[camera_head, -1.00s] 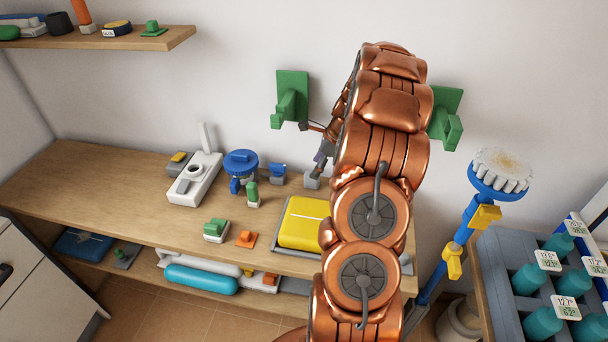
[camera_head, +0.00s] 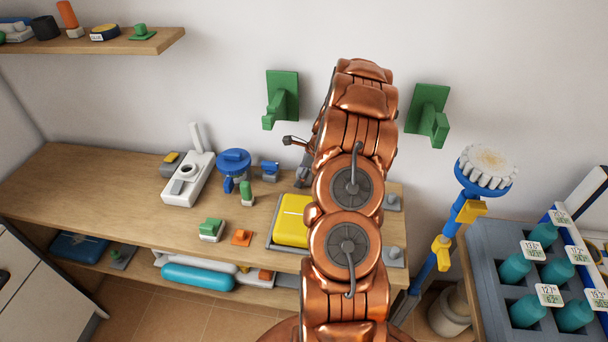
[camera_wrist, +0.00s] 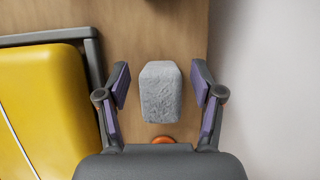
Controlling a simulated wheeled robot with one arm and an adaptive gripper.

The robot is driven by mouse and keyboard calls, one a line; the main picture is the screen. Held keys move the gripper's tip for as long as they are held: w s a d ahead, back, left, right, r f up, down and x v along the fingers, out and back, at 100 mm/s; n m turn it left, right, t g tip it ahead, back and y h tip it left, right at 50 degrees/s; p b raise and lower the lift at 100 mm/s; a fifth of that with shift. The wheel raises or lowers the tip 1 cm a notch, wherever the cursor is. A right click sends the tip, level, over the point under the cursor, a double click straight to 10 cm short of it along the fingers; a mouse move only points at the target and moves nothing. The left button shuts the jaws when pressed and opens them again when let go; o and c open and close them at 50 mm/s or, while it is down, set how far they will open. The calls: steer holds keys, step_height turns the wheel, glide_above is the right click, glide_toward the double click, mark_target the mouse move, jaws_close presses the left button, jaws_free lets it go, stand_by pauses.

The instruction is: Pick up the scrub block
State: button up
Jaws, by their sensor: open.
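The scrub block, a rough pale grey block (camera_wrist: 161,92), lies on the wooden bench top in the wrist view. My gripper (camera_wrist: 160,84) is open, with one purple-padded finger on each side of the block and a gap on both sides. I cannot tell how high the fingers are above the bench. In the head view, my copper arm hides the block, and only a bit of my gripper (camera_head: 303,172) shows beside the arm.
A yellow case (camera_head: 293,220) in a grey tray lies close left of the gripper. An orange round piece (camera_wrist: 163,140) shows at the block's near end. Green wall brackets (camera_head: 283,98) stick out behind the bench. A brush on a blue pole (camera_head: 487,165) stands at right.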

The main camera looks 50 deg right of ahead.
steer(key=shift+f, duration=0.15)
steer(key=c, duration=1.2)
steer(key=shift+c, duration=0.2)
steer(key=shift+r+b, duration=0.4)
steer(key=shift+b, duration=0.05)
steer(key=shift+s+d+b, duration=0.25)
steer(key=shift+b, duration=0.1)
steer(key=s+d, duration=0.1)
steer(key=s+d+b, duration=0.1)
steer(key=s, duration=0.1)
step_height(320, 180, up, 14)
steer(key=b, duration=0.3)
steer(key=shift+w+a+r, duration=0.15)
